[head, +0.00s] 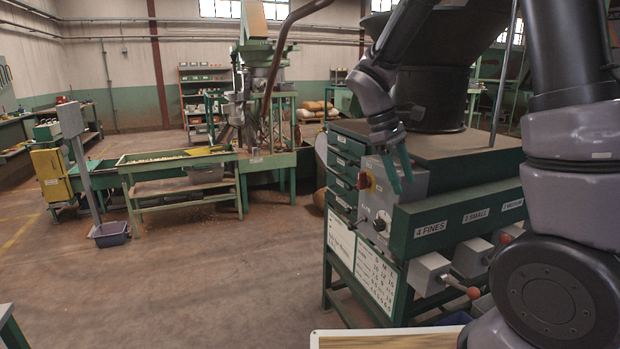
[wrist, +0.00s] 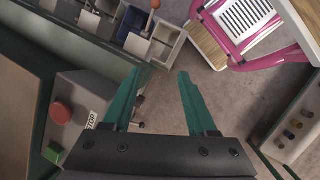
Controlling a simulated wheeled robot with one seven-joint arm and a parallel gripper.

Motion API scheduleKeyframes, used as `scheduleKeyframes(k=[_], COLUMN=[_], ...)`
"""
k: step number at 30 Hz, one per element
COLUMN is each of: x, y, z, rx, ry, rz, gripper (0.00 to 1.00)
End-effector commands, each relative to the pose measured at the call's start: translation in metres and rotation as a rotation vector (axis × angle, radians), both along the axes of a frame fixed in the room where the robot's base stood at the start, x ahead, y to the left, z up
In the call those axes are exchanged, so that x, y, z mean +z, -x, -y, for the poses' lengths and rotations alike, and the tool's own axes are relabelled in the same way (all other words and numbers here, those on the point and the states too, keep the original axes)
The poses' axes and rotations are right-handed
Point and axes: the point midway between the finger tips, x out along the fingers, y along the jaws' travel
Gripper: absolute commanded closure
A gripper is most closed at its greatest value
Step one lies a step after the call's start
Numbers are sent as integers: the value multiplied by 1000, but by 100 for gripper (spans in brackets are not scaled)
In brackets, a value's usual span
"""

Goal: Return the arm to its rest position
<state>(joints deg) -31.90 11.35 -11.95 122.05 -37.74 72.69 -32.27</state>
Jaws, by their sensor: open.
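My dark and grey arm links cross the right side of the head view and hide part of the machine.
The hopper bench (head: 462,222) carries labelled outlets, "4 FINES" and "2 SMALL" among them. The wrist view shows a red stop button (wrist: 60,112) and a pink-framed stool or chair (wrist: 245,25). A green table (head: 183,170) stands farther back. The floor at left is open.

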Motion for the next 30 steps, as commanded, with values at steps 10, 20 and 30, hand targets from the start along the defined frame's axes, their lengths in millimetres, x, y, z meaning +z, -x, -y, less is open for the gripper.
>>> scheduleKeyframes(k=[10, 20, 30], x=[73, 130, 159], y=[45, 93, 127], z=[23, 34, 37], rx=[-398, -754, -988], ry=[-310, -574, -752], rz=[277, 547, 740], gripper=[42, 42, 42])
